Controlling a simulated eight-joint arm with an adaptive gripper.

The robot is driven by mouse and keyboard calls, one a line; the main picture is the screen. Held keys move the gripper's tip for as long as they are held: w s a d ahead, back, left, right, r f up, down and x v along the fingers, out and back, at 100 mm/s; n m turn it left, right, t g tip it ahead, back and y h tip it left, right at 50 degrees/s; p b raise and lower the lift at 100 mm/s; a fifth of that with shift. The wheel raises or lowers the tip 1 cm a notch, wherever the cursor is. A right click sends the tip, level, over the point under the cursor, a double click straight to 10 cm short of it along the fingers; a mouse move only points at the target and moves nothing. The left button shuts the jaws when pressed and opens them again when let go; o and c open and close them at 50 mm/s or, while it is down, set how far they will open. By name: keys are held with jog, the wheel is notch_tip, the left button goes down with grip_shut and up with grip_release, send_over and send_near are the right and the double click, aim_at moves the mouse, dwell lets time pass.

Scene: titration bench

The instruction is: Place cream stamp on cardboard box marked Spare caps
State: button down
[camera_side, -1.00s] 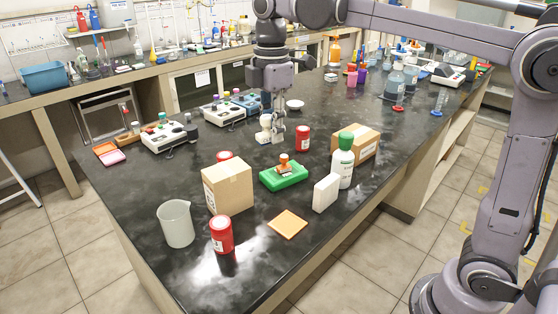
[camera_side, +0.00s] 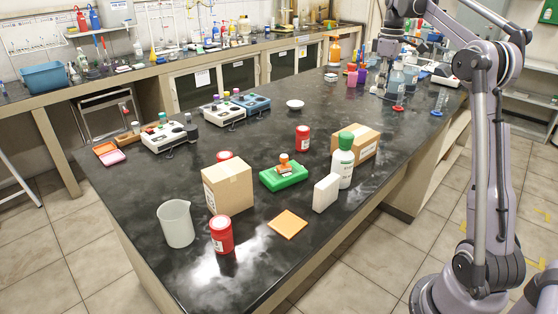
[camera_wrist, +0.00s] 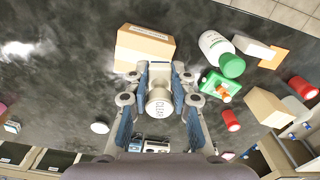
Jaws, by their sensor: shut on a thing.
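The cream stamp (camera_wrist: 159,102) is held between the two fingers of my gripper (camera_wrist: 160,88) in the wrist view, its round lettered face toward the camera. A low cardboard box (camera_wrist: 146,48) with a white label strip lies just ahead of the fingers in that view; its print is too small to read. In the side view this box (camera_side: 368,139) stands behind the green-capped bottle. My gripper (camera_side: 384,84) is at the far right part of the bench there, beyond the box; the stamp is hard to make out there.
A white bottle with green cap (camera_side: 342,160) stands close to the low box. A taller cardboard box (camera_side: 228,187), green pad with orange stamp (camera_side: 284,174), red jars (camera_side: 221,235) and beaker (camera_side: 176,223) stand nearer.

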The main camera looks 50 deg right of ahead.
jog(key=s+d+m, duration=0.2)
jog(key=s+d, duration=0.3)
jog(key=d, duration=0.2)
send_over(360, 134)
notch_tip(360, 134, down, 12)
jog(key=shift+s+a+f, duration=0.15)
jog(key=shift+f, duration=2.1)
jog(key=shift+f, duration=0.1)
jog(key=c, duration=1.1)
grip_release()
jog(key=shift+c, duration=0.2)
